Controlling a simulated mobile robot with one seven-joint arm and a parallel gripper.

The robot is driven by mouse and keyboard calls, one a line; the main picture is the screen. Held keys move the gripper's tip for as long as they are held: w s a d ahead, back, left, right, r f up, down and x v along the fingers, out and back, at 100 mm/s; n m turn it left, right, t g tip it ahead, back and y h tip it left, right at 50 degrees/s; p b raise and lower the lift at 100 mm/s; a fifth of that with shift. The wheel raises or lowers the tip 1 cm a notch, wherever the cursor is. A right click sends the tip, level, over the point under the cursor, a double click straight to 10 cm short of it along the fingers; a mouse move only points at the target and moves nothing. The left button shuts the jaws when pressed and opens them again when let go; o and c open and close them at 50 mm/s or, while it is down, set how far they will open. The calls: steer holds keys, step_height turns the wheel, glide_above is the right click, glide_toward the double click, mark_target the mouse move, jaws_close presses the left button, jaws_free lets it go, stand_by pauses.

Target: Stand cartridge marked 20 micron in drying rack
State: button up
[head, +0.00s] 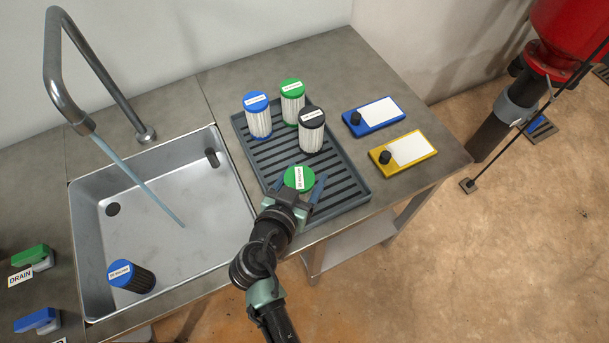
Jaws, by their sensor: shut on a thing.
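My gripper (299,186) is shut on a green-capped cartridge (299,177) over the front part of the drying rack (348,190), a dark slatted tray. The cartridge's body is hidden under its cap and by my gripper, so I cannot tell whether it touches the rack. Its white label is too small to read surely. A blue-capped cartridge (258,117), another green-capped cartridge (292,104) and a black-capped cartridge (312,130) stand upright in the back of the rack. A dark-bodied, blue-capped cartridge (133,277) is in the sink; its label is unclear.
The steel sink (246,200) is left of the rack, with water running from a tall tap (72,110). A blue tray (372,117) and a yellow tray (404,154), each with a white card and black knob, lie right of it. Green and blue handles are at far left.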

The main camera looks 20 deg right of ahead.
steer(key=shift+f, duration=0.3)
steer(key=o, duration=1.5)
steer(key=shift+r, duration=0.1)
